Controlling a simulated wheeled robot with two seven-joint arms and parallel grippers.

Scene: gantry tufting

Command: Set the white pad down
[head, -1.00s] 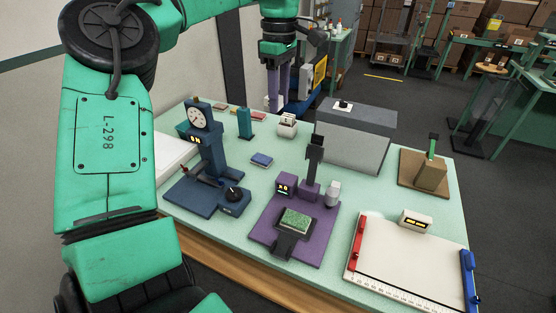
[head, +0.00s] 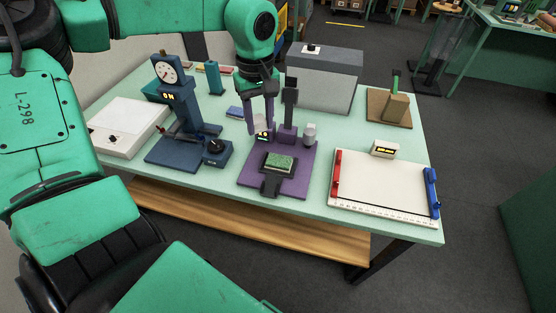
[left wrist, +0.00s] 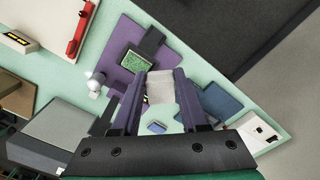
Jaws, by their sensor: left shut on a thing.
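My left gripper (head: 262,127) points down over the back of the purple station (head: 293,183) on the table. Its two purple fingers also show in the left wrist view (left wrist: 162,92), shut on the white pad (left wrist: 160,87), a pale, roughly square piece. A green textured block (head: 280,162) sits on a dark holder at the front of the purple station. My right gripper is not in view.
A blue dial-gauge stand (head: 185,110) stands left of the purple station. A white board with red and blue end pieces (head: 380,185) lies to the right. A grey box (head: 325,85) stands behind. A small blue block (left wrist: 157,127) lies on the pale green table (head: 225,177).

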